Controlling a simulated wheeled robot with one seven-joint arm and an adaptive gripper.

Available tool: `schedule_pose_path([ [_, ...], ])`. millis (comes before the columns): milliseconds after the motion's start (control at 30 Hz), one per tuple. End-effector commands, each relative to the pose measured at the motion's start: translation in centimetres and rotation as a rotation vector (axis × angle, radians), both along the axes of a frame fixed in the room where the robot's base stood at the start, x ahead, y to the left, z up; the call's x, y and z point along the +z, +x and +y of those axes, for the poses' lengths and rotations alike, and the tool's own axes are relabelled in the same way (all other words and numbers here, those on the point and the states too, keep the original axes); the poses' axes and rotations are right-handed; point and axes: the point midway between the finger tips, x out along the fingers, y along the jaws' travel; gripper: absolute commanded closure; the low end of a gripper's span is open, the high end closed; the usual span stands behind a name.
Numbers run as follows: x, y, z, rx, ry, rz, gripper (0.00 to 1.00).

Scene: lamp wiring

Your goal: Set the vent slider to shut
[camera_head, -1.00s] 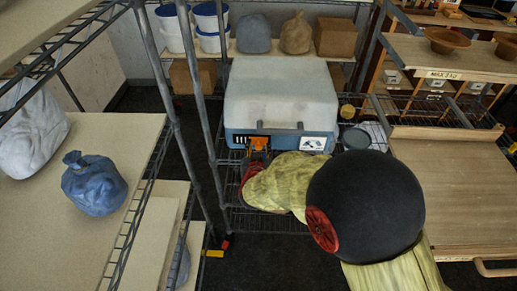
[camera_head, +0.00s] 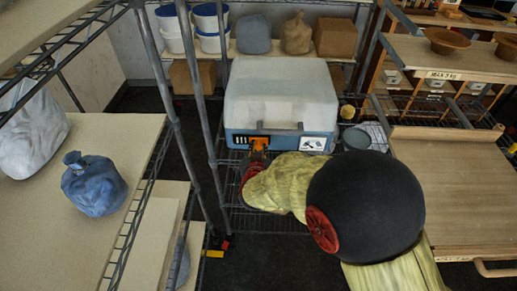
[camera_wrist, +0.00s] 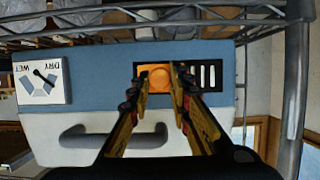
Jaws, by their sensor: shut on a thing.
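A blue box with a white lid (camera_head: 281,95) stands on the wire shelf. Its blue front has a vent with dark slots (camera_head: 244,142), which also shows in the wrist view (camera_wrist: 204,76). The orange vent slider (camera_wrist: 157,77) sits at the left end of the vent in the wrist view, with several slots uncovered to its right. My gripper (camera_wrist: 158,70) is at the slider, one finger on each side, and is shut on it. In the head view my gripper (camera_head: 257,146) is at the box's front, right of the visible slots.
A label with a dial picture (camera_wrist: 42,82), marked WET and DRY, and a grey handle (camera_wrist: 112,135) are on the box front. The wire shelf's post (camera_head: 205,100) stands left of the box. A grey round dish (camera_head: 356,139) is to its right.

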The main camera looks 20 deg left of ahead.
Motion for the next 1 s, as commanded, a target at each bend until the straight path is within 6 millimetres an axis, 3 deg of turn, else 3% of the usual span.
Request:
schedule_pose_path([
  [200,0.1,-0.1,0.5,0.002,0.0,0.001,1.0],
  [567,0.3,-1.4,5.8,0.003,0.0,0.0,1.0],
  [933,0.1,-1.5,6.3,0.004,0.001,-0.001,1.0],
  [967,0.1,-1.5,6.3,0.004,0.001,-0.001,0.79],
  [1000,0.1,-1.5,6.3,0.004,0.001,-0.001,0.77],
])
